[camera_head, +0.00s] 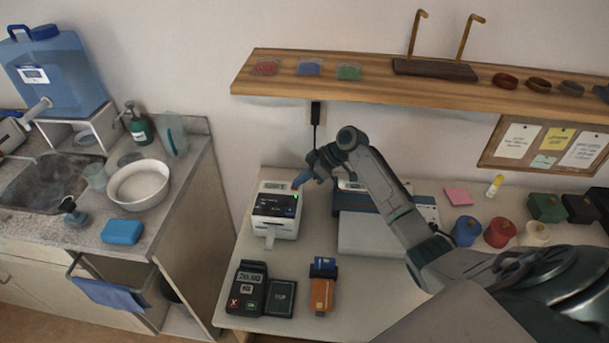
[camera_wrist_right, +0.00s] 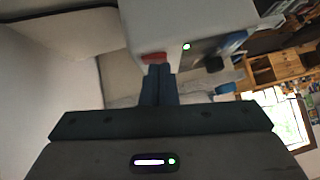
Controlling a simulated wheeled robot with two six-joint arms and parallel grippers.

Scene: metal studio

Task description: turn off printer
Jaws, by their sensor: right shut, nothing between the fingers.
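The printer (camera_head: 275,225) is a small white box with a dark front panel and a lit screen, standing at the table's left side. A small green light shows at its upper right, and a pale paper strip hangs from its front. My right gripper (camera_head: 298,184) is shut and empty, its tip pointing down at the printer's upper right edge. In the right wrist view the shut fingertips (camera_wrist_right: 159,70) are close to a red part on a pale box; I cannot tell whether they touch it. My left gripper is out of view.
A card terminal (camera_head: 247,289) and an orange device (camera_head: 322,290) lie in front of the printer. A pale scale-like device (camera_head: 372,238) stands right of it, under my right arm. A wooden shelf (camera_head: 420,92) runs above. The sink counter (camera_head: 190,178) is at left.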

